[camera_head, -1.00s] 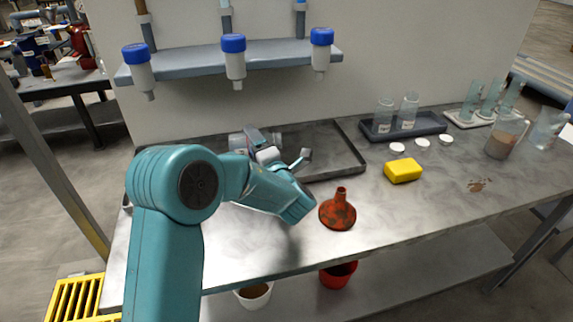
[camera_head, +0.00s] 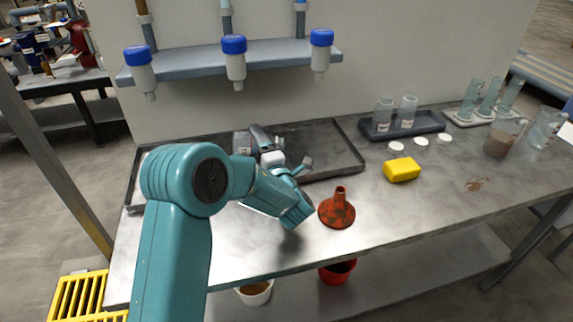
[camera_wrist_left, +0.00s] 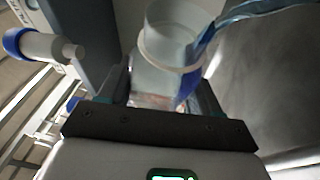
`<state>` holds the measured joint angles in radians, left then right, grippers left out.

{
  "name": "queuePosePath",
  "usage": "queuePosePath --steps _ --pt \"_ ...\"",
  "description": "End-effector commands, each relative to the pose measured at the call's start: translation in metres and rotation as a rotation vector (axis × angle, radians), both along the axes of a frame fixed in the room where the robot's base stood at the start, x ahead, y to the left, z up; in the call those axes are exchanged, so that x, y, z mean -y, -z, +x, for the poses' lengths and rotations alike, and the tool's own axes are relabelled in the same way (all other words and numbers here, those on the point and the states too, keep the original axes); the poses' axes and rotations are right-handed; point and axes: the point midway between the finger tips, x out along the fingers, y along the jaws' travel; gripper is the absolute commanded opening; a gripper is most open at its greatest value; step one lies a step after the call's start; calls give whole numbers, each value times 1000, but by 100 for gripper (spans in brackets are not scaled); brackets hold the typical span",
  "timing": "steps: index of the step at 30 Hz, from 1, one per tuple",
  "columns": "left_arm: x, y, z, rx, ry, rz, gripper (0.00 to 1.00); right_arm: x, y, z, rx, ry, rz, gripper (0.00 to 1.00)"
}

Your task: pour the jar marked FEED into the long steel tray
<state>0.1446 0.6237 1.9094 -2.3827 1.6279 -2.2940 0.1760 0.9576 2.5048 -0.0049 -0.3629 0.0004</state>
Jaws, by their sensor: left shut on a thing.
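My left gripper (camera_head: 272,150) is shut on a clear glass jar (camera_head: 242,141), held over the long steel tray (camera_head: 335,138) at the back of the bench. The arm partly hides the jar in the head view. In the left wrist view the jar (camera_wrist_left: 165,52) sits between the fingers (camera_wrist_left: 160,100), and its round rim shows. A bluish, see-through strand (camera_wrist_left: 235,18) runs from the jar toward the upper right and looks like liquid. No label reading FEED is legible. My right gripper is not in view.
A dark rack (camera_head: 428,124) holds two jars, with white caps (camera_head: 397,148) in front. A wall shelf (camera_head: 190,67) with blue-topped bottles hangs above the tray. Buckets sit below.

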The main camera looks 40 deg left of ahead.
Motion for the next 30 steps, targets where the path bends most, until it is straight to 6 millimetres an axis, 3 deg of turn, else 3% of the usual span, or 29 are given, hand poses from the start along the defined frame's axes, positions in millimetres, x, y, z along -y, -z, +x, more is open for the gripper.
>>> queuePosePath --steps 30 --pt "-12 -9 -8 -78 -1 90 26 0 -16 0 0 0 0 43"
